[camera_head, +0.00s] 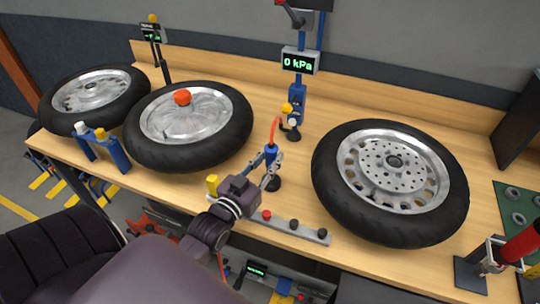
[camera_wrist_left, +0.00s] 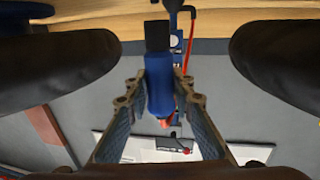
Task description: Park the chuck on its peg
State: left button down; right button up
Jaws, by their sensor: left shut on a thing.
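My left gripper (camera_head: 270,168) is over the table's front part, between the two nearer wheels. It is shut on the blue chuck (camera_head: 271,153), which has a red hose rising from its top. In the left wrist view the blue chuck (camera_wrist_left: 160,85) sits between both finger pads, with a black end piece. A dark round foot shows just below the gripper; I cannot tell if it belongs to the chuck. A small black stub with a pale top (camera_head: 293,127) stands behind, by the blue gauge post (camera_head: 297,100); I cannot tell if it is the peg. My right gripper is not in view.
A wheel (camera_head: 340,190) lies to the right, and a wheel with a red cap (camera_head: 235,135) to the left. A strip with buttons (camera_head: 316,234) lies at the front edge. The gauge display (camera_head: 300,63) reads 0 kPa. Bare wood lies around the gripper.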

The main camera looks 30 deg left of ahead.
aim_at(270, 145)
pick_arm(q)
jog(key=shift+f, duration=0.3)
jog(key=shift+f+b, duration=0.55)
jog(key=shift+f, duration=0.25)
dwell(0.6)
jog(key=c, duration=1.6)
grip_release()
notch_tip(270, 145, up, 11)
jog(key=p, duration=1.1)
